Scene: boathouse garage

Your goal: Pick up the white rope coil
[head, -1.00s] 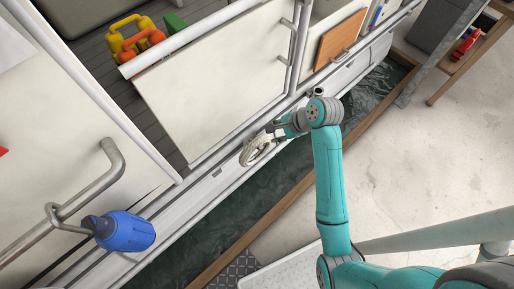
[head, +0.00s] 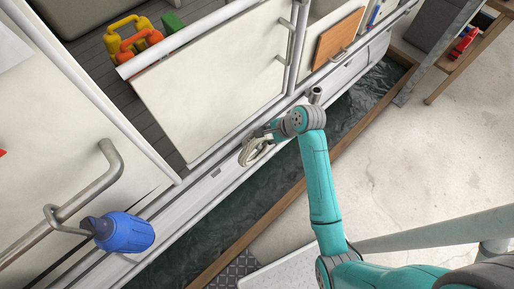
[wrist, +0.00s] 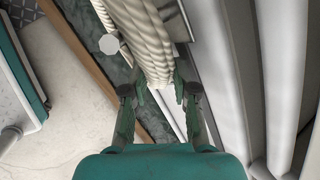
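The white rope coil (head: 257,152) hangs at the side of the boat, above the narrow strip of water. In the wrist view the rope (wrist: 150,45) runs as pale twisted strands from the top edge down to between my fingertips. My gripper (head: 268,133) is at the upper right side of the coil. In the wrist view its two fingers (wrist: 160,88) stand one on each side of the strands, very close to them. I cannot tell whether the finger pads press on the rope. Part of the coil lies outside the wrist view.
A pale octagonal knob (wrist: 109,44) is beside the rope. White hull rails (wrist: 240,70) run close on the right of the wrist view. A blue fender-like object (head: 124,232) hangs at lower left. A wooden edge (head: 240,242) borders the water. The concrete floor (head: 400,150) is open.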

